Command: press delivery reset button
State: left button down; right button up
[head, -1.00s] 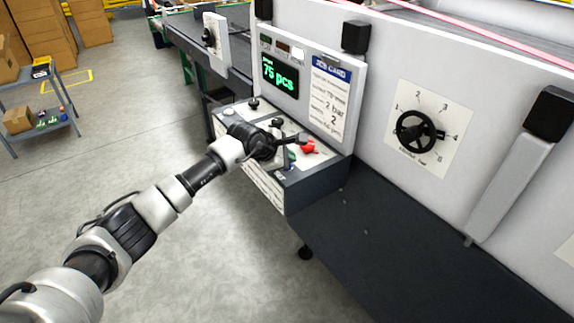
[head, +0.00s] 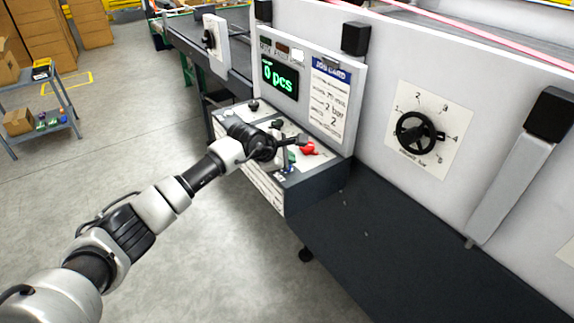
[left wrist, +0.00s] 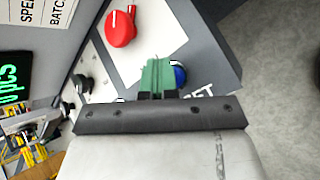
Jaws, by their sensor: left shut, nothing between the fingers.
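The blue button (left wrist: 180,76) shows in the left wrist view beside a label whose visible end reads "SET". My left gripper (left wrist: 159,76) is shut and empty, its green fingertips right at the button and covering part of it. I cannot tell whether they are touching it. The display (head: 281,78) above the panel reads "0 pcs" in green. My right gripper is not in view.
A red knob (head: 309,148) sits close to the gripper on the panel, with black knobs (head: 253,105) further back. A job card (head: 330,98) stands behind. A black handwheel dial (head: 417,132) is on the white wall to the right. Open floor lies left.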

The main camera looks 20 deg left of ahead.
pick_arm(q)
jog(key=shift+r, duration=0.55)
jog(key=shift+r+p, duration=1.25)
jog(key=shift+r, duration=1.3)
